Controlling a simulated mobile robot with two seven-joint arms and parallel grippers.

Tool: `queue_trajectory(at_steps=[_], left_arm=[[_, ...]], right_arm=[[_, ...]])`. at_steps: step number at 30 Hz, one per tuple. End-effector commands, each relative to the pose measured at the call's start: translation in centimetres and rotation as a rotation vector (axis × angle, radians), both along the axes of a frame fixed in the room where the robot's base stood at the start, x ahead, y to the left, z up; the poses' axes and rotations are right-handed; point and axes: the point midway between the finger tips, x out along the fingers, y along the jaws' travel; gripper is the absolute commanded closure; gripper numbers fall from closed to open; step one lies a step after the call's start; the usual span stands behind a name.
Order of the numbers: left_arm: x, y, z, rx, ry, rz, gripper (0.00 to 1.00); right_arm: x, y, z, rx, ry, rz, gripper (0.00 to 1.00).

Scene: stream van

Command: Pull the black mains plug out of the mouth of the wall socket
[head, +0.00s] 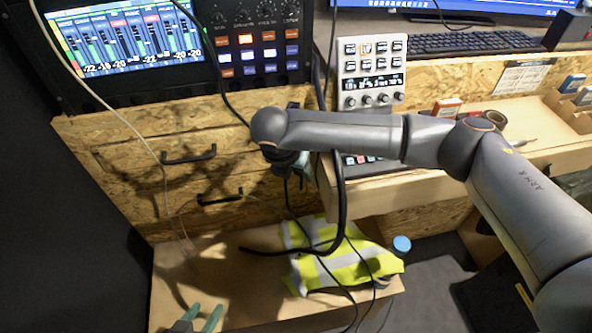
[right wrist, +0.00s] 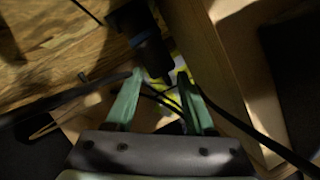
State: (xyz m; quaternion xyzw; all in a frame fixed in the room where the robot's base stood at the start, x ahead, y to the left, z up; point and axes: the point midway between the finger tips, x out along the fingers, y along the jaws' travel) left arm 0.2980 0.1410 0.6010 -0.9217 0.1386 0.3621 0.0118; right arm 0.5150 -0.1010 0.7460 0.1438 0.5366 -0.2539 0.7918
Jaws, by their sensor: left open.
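In the right wrist view a black plug-like body (right wrist: 152,52) comes down from the top, next to the wood panel. Its lower end lies between the fingertips of my right gripper (right wrist: 161,76). The green fingers stand apart on either side of it, with a slim gap at the right; contact at the left finger cannot be told. The socket mouth cannot be made out in the shadow. In the head view my right gripper (head: 291,166) is partly hidden under its wrist, in front of the wood panel. My left gripper (head: 198,320) is open and empty at the bottom edge.
A yellow safety vest (head: 345,262) lies on the low wooden bench (head: 190,280), with black cables hanging over it. Drawer handles (head: 190,157) stick out at the left. A control panel (head: 370,75) and a keyboard (head: 468,42) stand on the desk above. The bench's left part is clear.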

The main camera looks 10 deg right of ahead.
Motion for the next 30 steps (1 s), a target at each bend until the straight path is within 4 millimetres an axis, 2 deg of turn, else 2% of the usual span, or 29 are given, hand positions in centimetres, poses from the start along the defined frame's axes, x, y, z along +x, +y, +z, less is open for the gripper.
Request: queue_trajectory(at_steps=[2, 14, 19, 20, 28, 30], left_arm=[[-0.02, 0.02, -0.06, 0.000, 0.001, 0.000, 0.50], [0.05, 0.02, -0.08, 0.000, -0.001, 0.000, 0.50], [0.25, 0.01, 0.03, 0.000, -0.005, 0.000, 0.50], [0.29, 0.01, 0.05, 0.000, -0.006, 0.000, 0.50], [0.46, -0.02, 0.13, 0.000, -0.010, -0.001, 0.50], [0.45, -0.02, 0.13, 0.000, -0.010, -0.001, 0.50]], right_arm=[[0.00, 0.00, 0.01, 0.000, 0.000, 0.000, 0.56], [-0.01, 0.00, 0.02, 0.000, 0.000, 0.000, 1.00], [0.01, -0.03, 0.02, -0.001, -0.001, -0.001, 1.00], [0.01, -0.04, 0.03, -0.001, -0.001, -0.001, 0.67], [0.04, -0.07, 0.03, -0.001, -0.001, -0.002, 0.97], [0.05, -0.08, 0.04, -0.001, -0.002, -0.002, 1.00]])
